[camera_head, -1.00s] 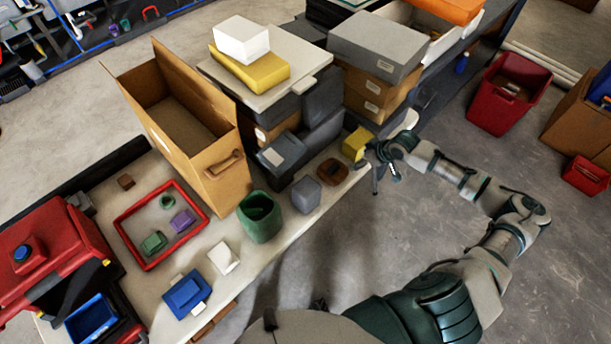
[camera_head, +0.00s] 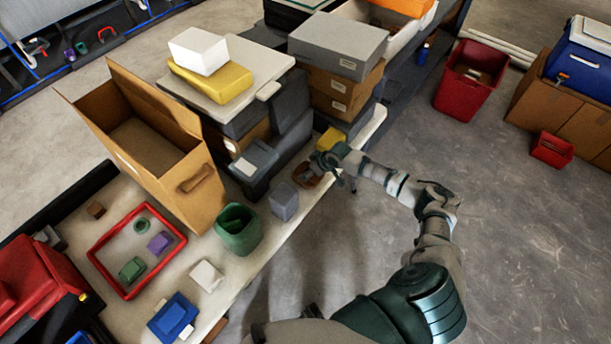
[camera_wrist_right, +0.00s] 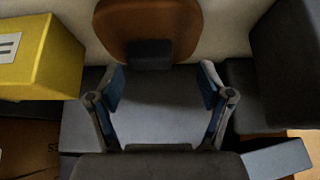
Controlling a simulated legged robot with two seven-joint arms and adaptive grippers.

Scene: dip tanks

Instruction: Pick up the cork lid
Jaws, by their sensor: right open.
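The cork lid (camera_head: 303,181) is a brown piece on the near edge of the pale bench, partly covered by my right gripper (camera_head: 314,167) in the head view. In the right wrist view the cork lid (camera_wrist_right: 150,22) lies at the top, brown and rounded with a dark block-like knob (camera_wrist_right: 150,54). My right gripper (camera_wrist_right: 162,78) is open there, its two fingers apart with nothing between them. The knob lies just beyond the fingertips, roughly in line with the gap. I cannot tell whether they touch. My left gripper is not in view.
A yellow box (camera_head: 330,139) stands close beside the right gripper and shows in the right wrist view (camera_wrist_right: 40,50). A grey container (camera_head: 284,201) and a green bin (camera_head: 238,229) stand left of the lid. Stacked boxes (camera_head: 338,45) rise behind. Open floor lies to the right.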

